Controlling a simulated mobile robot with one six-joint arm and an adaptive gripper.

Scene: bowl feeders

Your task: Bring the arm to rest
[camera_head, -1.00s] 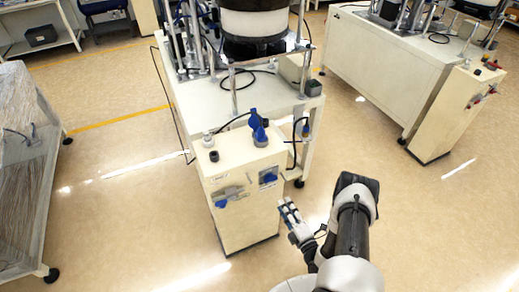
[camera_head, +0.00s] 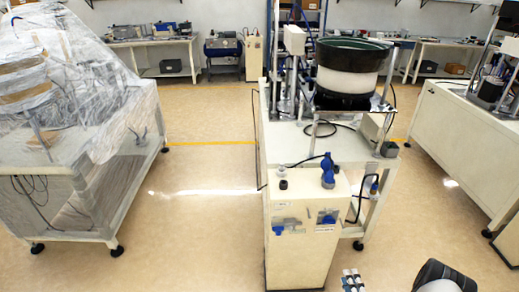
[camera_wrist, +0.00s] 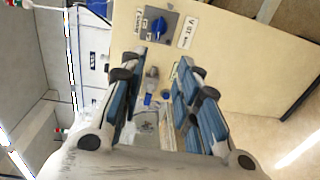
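My gripper (camera_head: 352,281) shows at the bottom edge of the head view, just right of the beige control box (camera_head: 297,255). In the wrist view my gripper (camera_wrist: 160,78) has its two blue-padded fingers apart with nothing held between them. A black and white link of my arm shows at the bottom right of the head view; the rest is cut off. The beige control box fills the upper part of the wrist view (camera_wrist: 235,50), with a blue knob (camera_wrist: 159,27) beyond the fingertips. I cannot tell the exact gap to it.
A bowl feeder (camera_head: 346,75) stands on a white bench (camera_head: 290,140) behind the control box. A plastic-wrapped machine (camera_head: 75,100) is on the left and another white bench (camera_head: 465,145) on the right. Floor (camera_head: 195,235) is clear between the left machine and the control box.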

